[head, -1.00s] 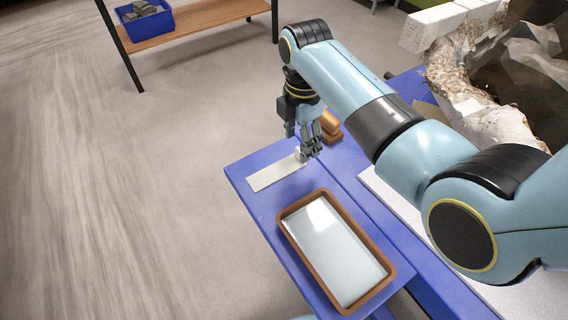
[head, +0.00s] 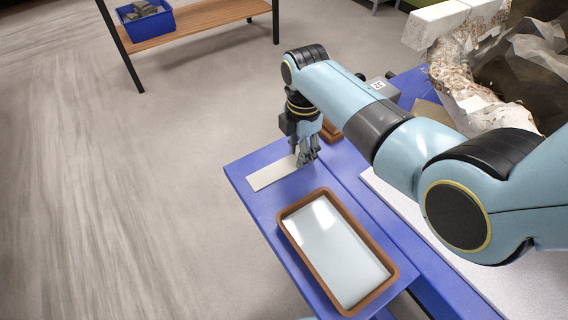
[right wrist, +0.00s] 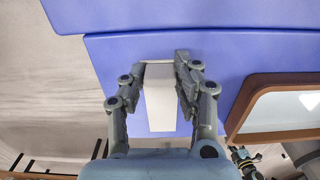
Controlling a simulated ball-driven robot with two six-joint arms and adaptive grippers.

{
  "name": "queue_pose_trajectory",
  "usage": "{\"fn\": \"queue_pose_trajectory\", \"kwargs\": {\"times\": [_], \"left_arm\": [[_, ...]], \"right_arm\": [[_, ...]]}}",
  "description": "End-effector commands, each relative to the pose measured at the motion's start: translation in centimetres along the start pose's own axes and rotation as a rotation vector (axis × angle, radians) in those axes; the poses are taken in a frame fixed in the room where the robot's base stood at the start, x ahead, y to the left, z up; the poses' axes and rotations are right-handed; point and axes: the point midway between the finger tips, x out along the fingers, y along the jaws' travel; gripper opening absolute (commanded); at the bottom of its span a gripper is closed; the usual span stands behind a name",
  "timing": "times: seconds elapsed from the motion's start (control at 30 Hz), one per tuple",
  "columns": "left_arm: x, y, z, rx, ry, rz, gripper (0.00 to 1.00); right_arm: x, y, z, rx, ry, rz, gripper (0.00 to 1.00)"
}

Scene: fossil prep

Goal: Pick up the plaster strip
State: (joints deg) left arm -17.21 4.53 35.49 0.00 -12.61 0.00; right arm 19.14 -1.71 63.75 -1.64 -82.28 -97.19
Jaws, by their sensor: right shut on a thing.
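The plaster strip (head: 272,175) is a flat, pale, narrow piece lying along the far left end of the blue table. My right gripper (head: 304,160) is at the strip's right end, pointing down. In the right wrist view, the fingers of my right gripper (right wrist: 162,75) are shut on the plaster strip (right wrist: 160,108), one on each long side. I cannot tell any gap between strip and table. A small dark part at the lower right of the right wrist view looks like my left gripper (right wrist: 242,158); its fingers are too small to read.
A brown-rimmed tray (head: 290,242) with pale liquid stands near the strip on the blue table (head: 262,205). A brown block (head: 331,132) is behind my gripper. A large fossil in rock (head: 465,90) is at the right. A blue bin (head: 150,26) sits on a far shelf.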

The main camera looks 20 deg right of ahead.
Motion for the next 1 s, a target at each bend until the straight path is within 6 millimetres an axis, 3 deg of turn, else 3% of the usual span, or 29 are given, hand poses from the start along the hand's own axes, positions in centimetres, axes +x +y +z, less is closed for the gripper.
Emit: {"fn": "queue_pose_trajectory", "kwargs": {"times": [0.33, 0.7, 0.83, 1.0], "left_arm": [[-0.2, -0.1, 0.0, 0.0, 0.0, -0.001, 0.4], [-1.8, -0.2, -0.3, 0.0, 0.003, -0.001, 0.4], [-1.9, -0.2, -0.3, 0.0, 0.003, -0.001, 0.4], [-1.9, -0.2, -0.4, 0.0, 0.004, -0.001, 0.4]], "right_arm": [[-0.7, 0.0, 0.0, 0.0, 0.0, 0.001, 0.08], [-7.9, 0.1, 0.0, 0.0, 0.0, 0.003, 0.08], [-9.5, 0.1, 0.0, -0.001, 0.0, 0.002, 0.08], [-10.1, 0.0, 0.0, 0.0, 0.0, 0.0, 0.08]]}}
